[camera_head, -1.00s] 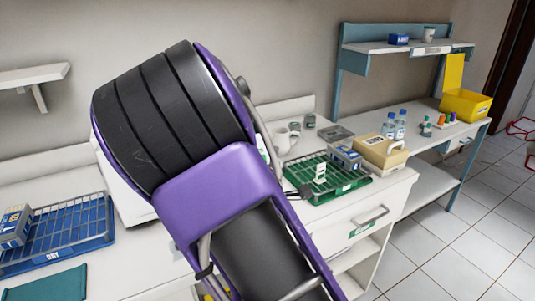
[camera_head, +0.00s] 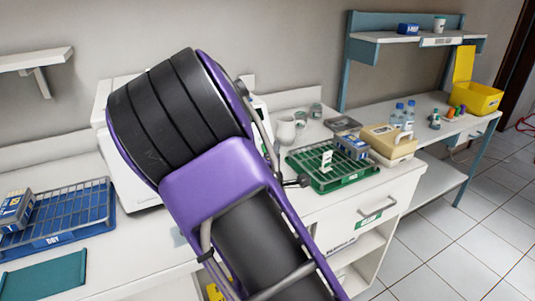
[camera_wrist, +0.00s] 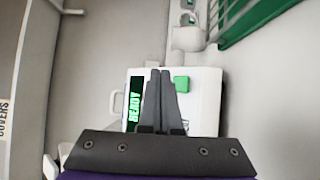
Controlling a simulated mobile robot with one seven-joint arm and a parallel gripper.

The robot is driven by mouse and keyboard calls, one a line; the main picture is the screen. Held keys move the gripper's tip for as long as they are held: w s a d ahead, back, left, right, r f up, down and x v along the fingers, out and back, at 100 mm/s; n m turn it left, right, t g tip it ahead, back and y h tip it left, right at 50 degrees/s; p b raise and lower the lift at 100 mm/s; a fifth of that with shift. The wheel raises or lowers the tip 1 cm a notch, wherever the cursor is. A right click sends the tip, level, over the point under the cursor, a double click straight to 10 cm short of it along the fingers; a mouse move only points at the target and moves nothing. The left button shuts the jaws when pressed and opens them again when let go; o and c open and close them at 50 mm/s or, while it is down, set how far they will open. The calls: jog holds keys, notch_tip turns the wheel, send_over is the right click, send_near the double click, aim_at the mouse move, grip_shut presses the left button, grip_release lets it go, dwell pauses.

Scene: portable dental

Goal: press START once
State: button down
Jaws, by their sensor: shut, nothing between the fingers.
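In the wrist view a white machine (camera_wrist: 205,110) shows a green lit display (camera_wrist: 135,105) reading READY and a square green button (camera_wrist: 182,84). No START label is readable on the button. My gripper (camera_wrist: 160,72) is shut and empty, its two dark fingers side by side. In the picture the fingertips lie between the display and the button, just left of the button. I cannot tell whether they touch the machine's face. In the head view a white machine body (camera_head: 101,112) stands behind my purple and black arm, which hides most of it and my gripper.
A green rack (camera_head: 335,183) and a beige-topped box (camera_head: 388,140) stand right on the counter, with a white jug (camera_head: 285,130) behind. A blue wire tray (camera_head: 60,238) and teal pad (camera_head: 45,275) lie left. A wall shelf (camera_head: 35,58) hangs upper left.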

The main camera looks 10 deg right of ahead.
aim_at(270, 149)
jog(key=shift+w+a+f+b, duration=0.3)
jog(key=shift+w+f, duration=0.2)
jog(key=shift+w, duration=0.35)
jog(key=shift+w+a+f+b, duration=0.25)
jog(key=shift+w+f, duration=0.25)
jog(key=shift+w, duration=0.3)
jog(key=shift+w, duration=0.1)
dwell(0.7)
jog(key=shift+w+a+f, duration=0.1)
jog(key=shift+w+f, duration=0.15)
jog(key=shift+w+a+f, duration=0.1)
jog(key=shift+w+f, duration=0.1)
jog(key=shift+w, duration=0.15)
dwell(0.9)
jog(key=shift+r, duration=0.1)
jog(key=shift+s+r+p, duration=0.35)
jog(key=shift+s, duration=0.35)
jog(key=shift+d+r, duration=0.1)
jog(key=shift+d, duration=0.1)
jog(key=shift+s+d+r+p, duration=0.2)
jog(key=shift+s+r+p, duration=0.25)
jog(key=shift+s, duration=0.25)
jog(key=shift+s+d+r+p, duration=0.3)
jog(key=shift+s+p, duration=0.15)
jog(key=shift+s, duration=0.2)
jog(key=shift+s+d+r+p, duration=0.15)
jog(key=shift+s+r+p, duration=0.3)
jog(key=shift+s, duration=0.25)
